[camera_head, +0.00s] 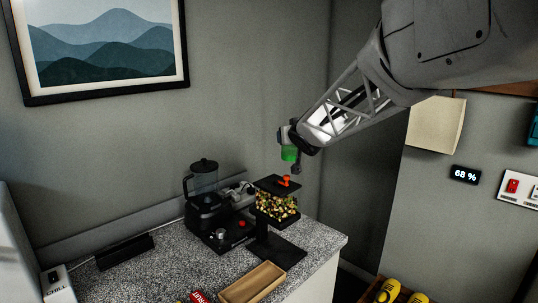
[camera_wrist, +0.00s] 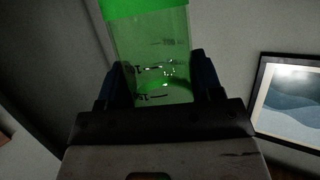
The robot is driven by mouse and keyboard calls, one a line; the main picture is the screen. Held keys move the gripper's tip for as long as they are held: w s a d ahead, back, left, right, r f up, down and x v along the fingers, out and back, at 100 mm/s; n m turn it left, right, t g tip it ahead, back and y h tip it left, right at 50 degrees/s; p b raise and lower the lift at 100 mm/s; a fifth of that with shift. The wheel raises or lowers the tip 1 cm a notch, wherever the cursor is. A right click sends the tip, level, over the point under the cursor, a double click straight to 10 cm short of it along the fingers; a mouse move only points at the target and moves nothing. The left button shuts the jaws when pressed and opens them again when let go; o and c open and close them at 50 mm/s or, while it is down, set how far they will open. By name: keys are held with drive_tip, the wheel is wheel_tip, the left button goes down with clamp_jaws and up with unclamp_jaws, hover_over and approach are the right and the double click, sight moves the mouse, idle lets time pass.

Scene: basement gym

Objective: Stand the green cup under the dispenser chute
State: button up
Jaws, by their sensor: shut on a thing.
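The green cup (camera_head: 289,154) is see-through green with a brighter green band. In the wrist view the cup (camera_wrist: 152,40) fills the upper middle, with dark markings on its wall. My gripper (camera_head: 290,138) is shut on it, with one finger on each side in the wrist view (camera_wrist: 155,85). It holds the cup in the air above the dispenser (camera_head: 277,207). The dispenser has a dark lid with an orange knob, a clear bin of mixed coloured pieces and a dark base plate. Its chute cannot be made out in the head view.
A black blender (camera_head: 205,205) stands left of the dispenser on the speckled counter (camera_head: 165,262). A wooden tray (camera_head: 252,283) lies in front, beside a red item (camera_head: 199,297). A black box (camera_head: 125,252) lies at left. The counter's right edge is close to the dispenser base.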

drive_tip(key=shift+w+d+r, duration=0.1)
drive_tip(key=shift+w+d, duration=0.2)
drive_tip(key=shift+d, duration=0.3)
drive_tip(key=shift+w+d, duration=0.3)
drive_tip(key=shift+d, duration=0.3)
drive_tip(key=shift+w+d+f+m+h, duration=0.75)
drive_tip(key=shift+w+d+f, duration=0.8)
drive_tip(key=shift+d, duration=1.35)
drive_tip(key=d+f+m+h, duration=0.1)
drive_tip(key=d+f+h, duration=0.1)
drive_tip(key=f, duration=1.5)
drive_tip(key=shift+d+f, duration=0.25)
drive_tip(key=shift+d, duration=0.35)
drive_tip(key=shift+w+r, duration=0.1)
